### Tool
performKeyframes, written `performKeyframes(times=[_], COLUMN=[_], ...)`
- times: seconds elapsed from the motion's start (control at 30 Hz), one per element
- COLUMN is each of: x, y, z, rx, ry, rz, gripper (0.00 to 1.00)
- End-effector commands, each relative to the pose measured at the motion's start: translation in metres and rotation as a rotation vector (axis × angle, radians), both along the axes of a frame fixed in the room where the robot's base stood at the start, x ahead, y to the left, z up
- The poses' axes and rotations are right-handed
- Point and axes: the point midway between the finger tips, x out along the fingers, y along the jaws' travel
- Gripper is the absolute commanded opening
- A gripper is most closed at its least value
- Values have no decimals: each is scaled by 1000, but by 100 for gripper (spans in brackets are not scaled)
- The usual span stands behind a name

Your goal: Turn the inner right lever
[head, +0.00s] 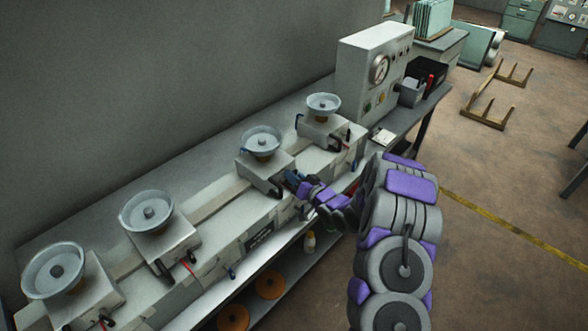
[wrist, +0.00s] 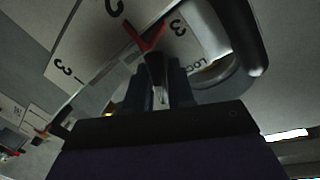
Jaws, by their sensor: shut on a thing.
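Several levers sit on box units with round metal dishes along the bench in the head view. The inner right lever, a dark curved handle (head: 262,186), is on the front of the third unit from the left (head: 264,168). My gripper (head: 293,179) is at that unit's right front side. A red pointer (wrist: 147,38) lies over a pale plate marked with numbers.
Other dish units stand to the left (head: 150,225) and right (head: 322,118) along the bench. A grey gauge box (head: 362,85) stands at the bench's far end. Orange discs (head: 268,285) lie on the lower shelf.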

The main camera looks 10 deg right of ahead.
Motion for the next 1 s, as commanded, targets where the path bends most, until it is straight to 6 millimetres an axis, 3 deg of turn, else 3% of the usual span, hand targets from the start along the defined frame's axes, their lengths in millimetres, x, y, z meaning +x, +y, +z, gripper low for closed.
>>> performKeyframes(times=[1.0], x=[2], y=[-5], z=[-4], rx=[734], ry=[533], rz=[-2], gripper=[0])
